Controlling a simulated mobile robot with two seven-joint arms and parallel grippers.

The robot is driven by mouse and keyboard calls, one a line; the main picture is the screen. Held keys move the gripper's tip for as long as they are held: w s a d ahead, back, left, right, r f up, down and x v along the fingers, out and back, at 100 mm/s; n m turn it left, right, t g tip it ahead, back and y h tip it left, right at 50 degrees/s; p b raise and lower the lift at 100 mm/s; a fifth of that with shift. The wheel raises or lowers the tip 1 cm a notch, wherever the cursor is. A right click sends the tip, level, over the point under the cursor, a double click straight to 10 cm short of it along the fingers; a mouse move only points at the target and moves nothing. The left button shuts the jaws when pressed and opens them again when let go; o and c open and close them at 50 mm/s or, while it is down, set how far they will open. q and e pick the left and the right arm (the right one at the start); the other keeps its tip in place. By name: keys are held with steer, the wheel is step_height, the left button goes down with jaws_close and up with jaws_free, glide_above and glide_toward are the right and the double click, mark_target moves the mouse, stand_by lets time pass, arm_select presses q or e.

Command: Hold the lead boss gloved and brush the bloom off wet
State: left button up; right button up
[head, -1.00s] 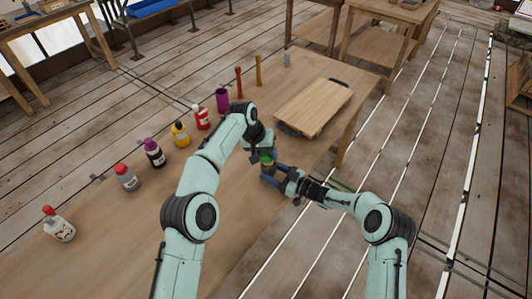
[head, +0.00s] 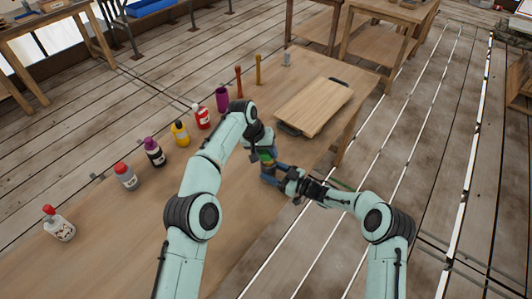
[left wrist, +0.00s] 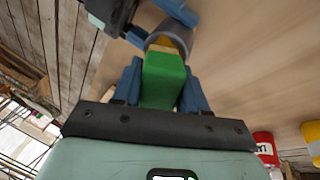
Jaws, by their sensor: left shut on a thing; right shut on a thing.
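My left gripper (head: 265,150) is shut on a green block (left wrist: 163,82), which sits between its two blue fingers in the left wrist view. The green also shows as a small patch in the head view (head: 267,157). My right gripper (head: 272,173) is shut on a grey round piece (left wrist: 176,29) with a yellow-orange inside, which may be the lead boss. The green block's far end overlaps the grey piece in the left wrist view; I cannot tell whether they touch. In the head view the grey piece is mostly hidden by the grippers.
The wooden table (head: 110,225) carries a row of bottles along its far side, among them a yellow one (head: 180,134) and a red one (head: 201,117). A purple cylinder (head: 222,99) stands beyond them. A wooden board (head: 313,106) with dark handles lies at the right end.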

arm_select(q)
steer(key=shift+s+f, duration=0.2)
steer(key=shift+s, duration=0.9)
steer(key=shift+w+r, duration=0.15)
steer(key=shift+w, duration=0.95)
steer(key=shift+s+r, duration=0.15)
steer(key=shift+s, duration=0.9)
steer(key=shift+w, duration=1.05)
steer(key=shift+s, duration=0.55)
